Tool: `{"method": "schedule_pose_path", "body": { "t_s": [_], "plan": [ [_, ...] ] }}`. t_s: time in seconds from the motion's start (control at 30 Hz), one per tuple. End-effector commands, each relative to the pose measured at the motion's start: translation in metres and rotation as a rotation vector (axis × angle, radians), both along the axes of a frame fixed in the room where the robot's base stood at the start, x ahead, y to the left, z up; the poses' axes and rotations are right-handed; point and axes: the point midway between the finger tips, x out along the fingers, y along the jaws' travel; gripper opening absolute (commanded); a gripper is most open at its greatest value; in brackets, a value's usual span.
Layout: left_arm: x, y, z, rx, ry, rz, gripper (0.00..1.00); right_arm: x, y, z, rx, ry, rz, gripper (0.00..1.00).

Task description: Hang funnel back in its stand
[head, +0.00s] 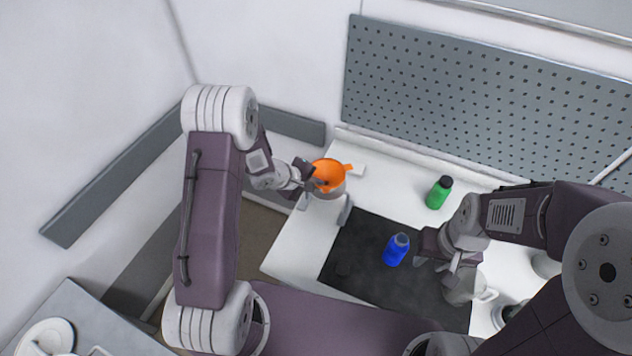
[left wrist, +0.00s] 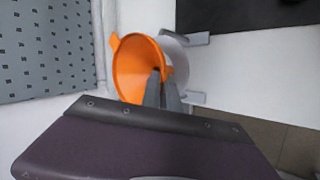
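An orange funnel (head: 329,172) is at the back left of the white table, tilted, with its wide mouth and a side tab showing. It also shows in the left wrist view (left wrist: 130,65). My left gripper (head: 318,184) is shut on the funnel's rim, its two fingers close together in the left wrist view (left wrist: 158,78). The grey stand (head: 345,211) is beneath and beside the funnel; part of its ring shows in the left wrist view (left wrist: 178,58). I cannot tell whether the funnel rests in the ring. My right gripper (head: 436,264) looks open and empty, right of the blue bottle.
A blue bottle (head: 396,250) stands on the black mat (head: 355,255). A green bottle (head: 438,193) stands on the white table (head: 395,188) behind. A pale jug (head: 463,290) stands below my right gripper. A grey pegboard (head: 480,95) lines the back wall.

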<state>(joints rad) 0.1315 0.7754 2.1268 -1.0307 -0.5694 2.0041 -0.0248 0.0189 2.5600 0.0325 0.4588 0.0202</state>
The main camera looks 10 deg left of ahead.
Motion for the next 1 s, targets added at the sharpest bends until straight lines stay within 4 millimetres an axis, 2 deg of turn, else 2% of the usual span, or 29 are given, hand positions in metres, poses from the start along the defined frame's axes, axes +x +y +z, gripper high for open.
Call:
{"method": "schedule_pose_path", "body": {
  "t_s": [1.0],
  "plan": [
    [-0.0003, -0.0011, -0.0099, -0.001, 0.0, 0.001, 0.0, 0.0, 0.0, 0.0002, 0.0, 0.0, 0.0, 0.34]
  ]
}}
